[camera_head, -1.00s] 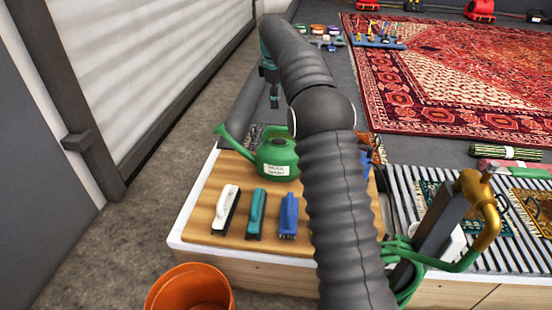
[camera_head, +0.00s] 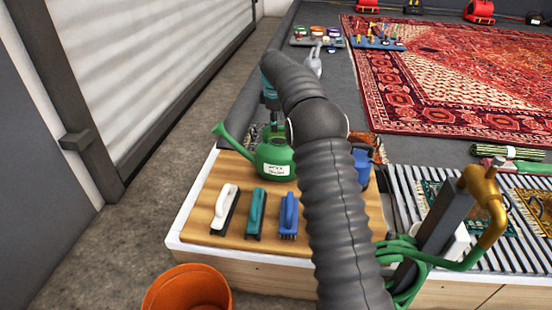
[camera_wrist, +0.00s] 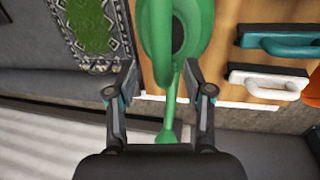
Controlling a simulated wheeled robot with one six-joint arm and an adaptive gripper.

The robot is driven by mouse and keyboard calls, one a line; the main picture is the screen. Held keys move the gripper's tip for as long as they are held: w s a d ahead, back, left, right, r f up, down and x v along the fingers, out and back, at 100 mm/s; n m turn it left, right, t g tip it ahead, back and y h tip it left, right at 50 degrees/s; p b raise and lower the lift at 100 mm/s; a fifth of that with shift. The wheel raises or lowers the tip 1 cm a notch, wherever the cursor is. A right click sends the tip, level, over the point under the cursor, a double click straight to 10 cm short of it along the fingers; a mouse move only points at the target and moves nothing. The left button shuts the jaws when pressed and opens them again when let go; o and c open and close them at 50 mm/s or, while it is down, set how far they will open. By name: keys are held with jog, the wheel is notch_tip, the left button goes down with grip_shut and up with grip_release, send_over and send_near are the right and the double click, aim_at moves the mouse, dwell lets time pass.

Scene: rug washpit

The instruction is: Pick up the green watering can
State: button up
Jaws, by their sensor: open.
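The green watering can (camera_head: 276,161) stands upright on the wooden board (camera_head: 213,172), its spout pointing left and a white label on its front. My gripper (camera_head: 272,126) is above and just behind the can in the head view, partly hidden by my arm.
White (camera_head: 224,206), teal (camera_head: 256,213) and blue (camera_head: 289,214) brushes lie in front of the can. A blue container (camera_head: 361,167) stands right of my arm. An orange bucket (camera_head: 188,292) is on the floor.

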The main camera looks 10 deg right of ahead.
jog(key=f, duration=0.3)
jog(key=shift+w+f, duration=0.1)
jog(key=shift+w, duration=0.15)
grip_shut()
jog(key=shift+r, duration=0.25)
jog(key=shift+r+p, duration=0.35)
jog(key=shift+r, duration=1.7)
jog(key=d+r+p, duration=0.2)
jog(key=d+r, duration=0.4)
jog(key=d, duration=0.5)
jog(key=shift+s+d+r, duration=0.35)
jog(key=shift+s, duration=0.05)
jog(key=c, duration=0.8)
grip_release()
jog(key=shift+c, duration=0.2)
grip_shut()
